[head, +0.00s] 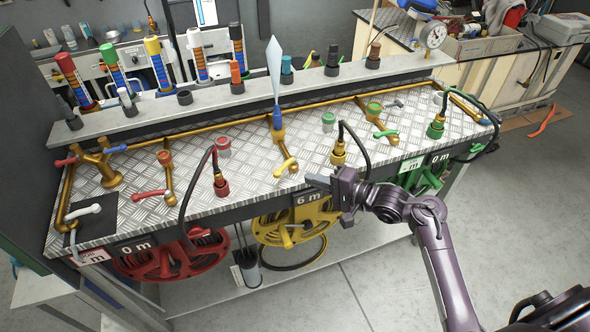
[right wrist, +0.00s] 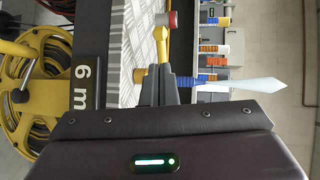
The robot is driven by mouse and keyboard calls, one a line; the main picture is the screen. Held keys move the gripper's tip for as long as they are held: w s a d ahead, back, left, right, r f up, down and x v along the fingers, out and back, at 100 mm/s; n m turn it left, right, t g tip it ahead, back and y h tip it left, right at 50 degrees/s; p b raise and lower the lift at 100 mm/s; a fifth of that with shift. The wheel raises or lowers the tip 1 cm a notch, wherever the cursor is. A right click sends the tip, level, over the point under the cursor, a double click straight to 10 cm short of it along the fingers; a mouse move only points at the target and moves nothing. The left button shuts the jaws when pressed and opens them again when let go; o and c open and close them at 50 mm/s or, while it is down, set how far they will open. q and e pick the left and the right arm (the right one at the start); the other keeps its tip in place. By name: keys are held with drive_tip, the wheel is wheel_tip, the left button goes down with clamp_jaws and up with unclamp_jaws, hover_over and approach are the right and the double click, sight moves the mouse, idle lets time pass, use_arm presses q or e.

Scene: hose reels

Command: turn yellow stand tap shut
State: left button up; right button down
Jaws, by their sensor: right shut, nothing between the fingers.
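The yellow stand's tap is on the metal-plated bench above the yellow hose reel (head: 290,221), which has a "6 m" sign (head: 307,199). Its yellow lever (head: 284,166) slants toward the bench's front edge. A blue fitting (head: 277,118) with a tall pale spike rises behind it. My right gripper (head: 318,182) is just right of the lever at the front edge, shut and empty. In the right wrist view, my closed fingertips (right wrist: 158,70) lie very close to the yellow lever (right wrist: 162,45); contact cannot be told. My left gripper is out of view.
A red-handled tap and red reel (head: 175,255) are to the left. A green-handled tap (head: 385,133) and green reel (head: 425,180) are to the right. A black hose with a brass coupling (head: 338,151) stands near my gripper. Floor in front is clear.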

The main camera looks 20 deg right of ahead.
sight(283, 170)
drive_tip(key=p+x, duration=0.1)
drive_tip(key=x, duration=0.4)
drive_tip(key=shift+w+a+r, duration=0.1)
drive_tip(key=shift+w+a, duration=0.1)
drive_tip(key=shift+a, duration=0.05)
drive_tip(key=shift+w+a+f, duration=0.2)
drive_tip(key=shift+w+f, duration=0.05)
drive_tip(key=shift+w, duration=0.1)
drive_tip(key=shift+a, duration=0.1)
